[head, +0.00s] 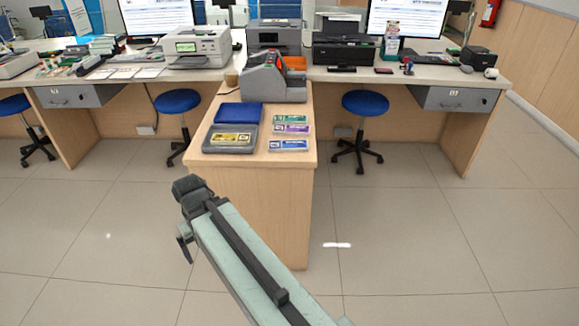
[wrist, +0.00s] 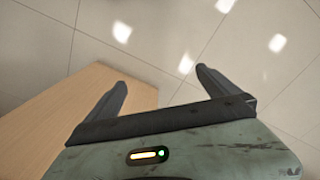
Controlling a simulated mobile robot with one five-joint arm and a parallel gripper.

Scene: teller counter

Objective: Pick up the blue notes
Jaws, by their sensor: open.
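The blue notes (head: 289,145) lie flat near the front right corner of the wooden counter (head: 240,162) in the head view. Purple notes (head: 291,129) and green notes (head: 290,119) lie in a column behind them. My gripper (head: 183,245) is in front of the counter, to the left and below its top, apart from the notes. In the wrist view my gripper (wrist: 160,85) is open, with nothing between its fingers. It faces the tiled floor, and a wooden surface shows at the left. The notes are not in the wrist view.
A dark tray (head: 211,148) with yellow notes (head: 231,139) sits left of the blue notes, with a blue pad (head: 237,112) behind it. A grey counting machine (head: 268,82) stands at the back. Blue stools (head: 365,104) flank the counter. The floor in front is clear.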

